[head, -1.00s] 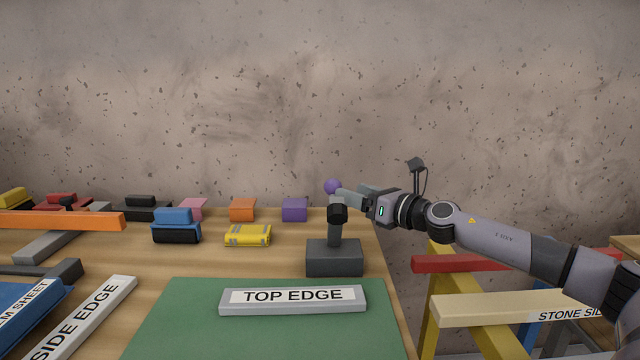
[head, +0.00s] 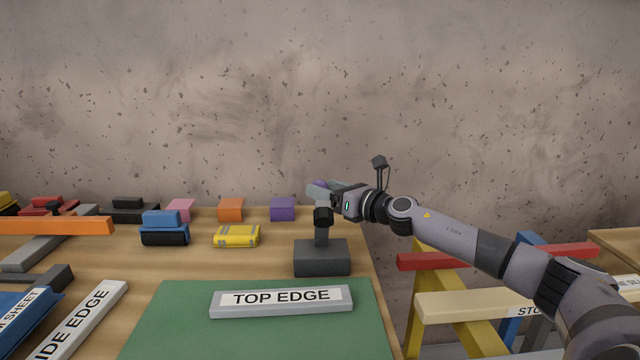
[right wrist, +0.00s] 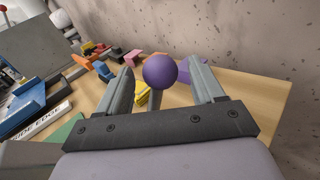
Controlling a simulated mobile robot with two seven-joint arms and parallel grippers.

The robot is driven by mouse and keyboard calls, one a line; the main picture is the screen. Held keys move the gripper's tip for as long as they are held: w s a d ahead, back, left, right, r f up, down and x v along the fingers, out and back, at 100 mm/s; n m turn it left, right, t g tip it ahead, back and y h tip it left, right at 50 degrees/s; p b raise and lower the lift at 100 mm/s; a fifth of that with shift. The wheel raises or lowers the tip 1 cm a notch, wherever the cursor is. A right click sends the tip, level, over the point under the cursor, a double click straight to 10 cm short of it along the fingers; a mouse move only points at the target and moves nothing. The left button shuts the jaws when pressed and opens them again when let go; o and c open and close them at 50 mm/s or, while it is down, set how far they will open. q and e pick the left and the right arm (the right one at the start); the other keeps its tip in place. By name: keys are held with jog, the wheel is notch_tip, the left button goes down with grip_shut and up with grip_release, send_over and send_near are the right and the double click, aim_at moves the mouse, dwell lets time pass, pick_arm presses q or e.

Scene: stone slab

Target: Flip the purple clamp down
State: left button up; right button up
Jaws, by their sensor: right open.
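The purple clamp has a dark grey base (head: 322,259), a short upright post with a black joint (head: 322,217), and a purple ball knob (head: 321,183) at the top. The lever stands up. My right gripper (head: 317,190) is at the knob's height, and its fingers partly cover the knob in the head view. In the right wrist view the purple knob (right wrist: 160,71) sits between the two open fingers, with a gap visible on each side. The grey lever (right wrist: 155,99) runs down below the knob. My left gripper is not in view.
A green mat (head: 170,320) with a grey "TOP EDGE" bar (head: 282,301) lies before the clamp. Yellow (head: 237,236), blue (head: 162,218), orange (head: 230,210) and purple (head: 283,209) blocks stand left on the wooden table. The stone wall is behind; a yellow trestle (head: 455,305) stands right.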

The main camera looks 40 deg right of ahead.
jog(key=shift+w+a, duration=0.1)
jog(key=shift+w, duration=1.1)
grip_shut()
